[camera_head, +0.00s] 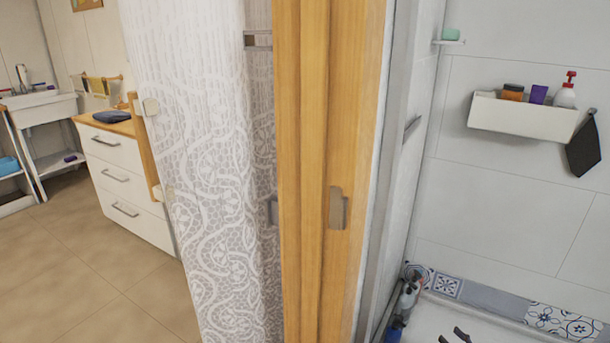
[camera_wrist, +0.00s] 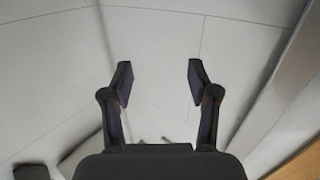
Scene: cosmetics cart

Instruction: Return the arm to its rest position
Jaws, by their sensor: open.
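My gripper (camera_wrist: 160,84) shows in the wrist view with its two dark fingers spread wide apart. Nothing is between the fingers, and pale wall panels lie behind them. In the head view only small dark tips, which look like part of my gripper (camera_head: 458,337), show at the bottom edge on the right, over the white shower floor. The rest of the arm is out of view.
A wooden post (camera_head: 305,170) and patterned white curtain (camera_head: 205,170) stand close ahead. Right of them, a white wall shelf (camera_head: 515,118) holds bottles, and bottles (camera_head: 405,300) stand low in the corner. Left, a white drawer cabinet (camera_head: 120,180) stands behind open tiled floor (camera_head: 70,270).

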